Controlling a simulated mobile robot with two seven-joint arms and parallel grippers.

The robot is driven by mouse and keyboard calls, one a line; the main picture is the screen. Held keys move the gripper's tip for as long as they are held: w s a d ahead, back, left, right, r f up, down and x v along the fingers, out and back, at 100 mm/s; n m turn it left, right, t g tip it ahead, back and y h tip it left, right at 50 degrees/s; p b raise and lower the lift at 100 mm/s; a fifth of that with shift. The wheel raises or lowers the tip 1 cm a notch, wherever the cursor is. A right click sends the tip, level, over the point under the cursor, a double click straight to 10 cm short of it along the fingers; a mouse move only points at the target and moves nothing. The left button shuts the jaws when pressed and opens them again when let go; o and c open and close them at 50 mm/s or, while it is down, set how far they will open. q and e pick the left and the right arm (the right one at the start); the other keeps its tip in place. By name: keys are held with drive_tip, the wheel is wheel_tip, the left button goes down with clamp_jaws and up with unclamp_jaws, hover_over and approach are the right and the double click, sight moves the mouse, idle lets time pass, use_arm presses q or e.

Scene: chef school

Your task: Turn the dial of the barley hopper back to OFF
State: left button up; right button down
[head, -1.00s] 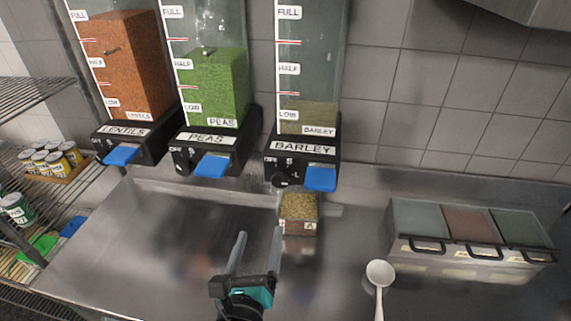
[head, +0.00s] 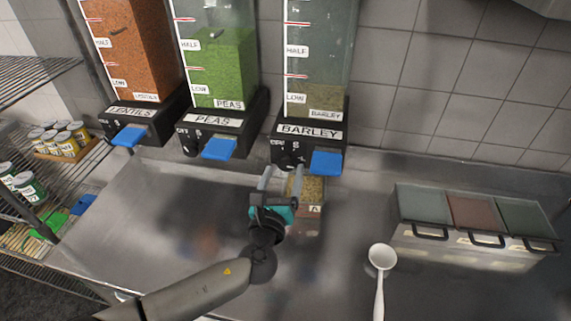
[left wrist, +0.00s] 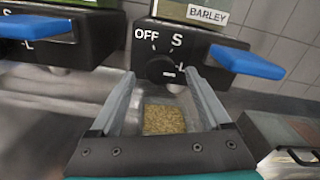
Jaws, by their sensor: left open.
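The barley hopper (head: 308,132) is the rightmost of three wall hoppers and holds a low level of grain. Its black round dial (left wrist: 160,69) is on the front, left of the blue lever; it also shows in the head view (head: 289,160). The dial's white mark sits on its lower right side, away from the OFF label at upper left. My left gripper (head: 282,172) is open and empty just in front of and below the dial. In the left wrist view its fingers (left wrist: 159,78) stand either side of the dial; I cannot tell whether they touch it.
A container of barley (head: 312,192) stands under the hopper, partly behind my gripper. The blue lever (head: 326,163) is close right of the dial. The peas hopper (head: 212,122) is on the left. A ladle (head: 381,258) and lidded bins (head: 420,240) are on the right.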

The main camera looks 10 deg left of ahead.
sight(285, 167)
use_arm(q)
drive_tip(key=shift+w, duration=1.5)
drive_tip(key=shift+c, duration=0.2)
clamp_jaws()
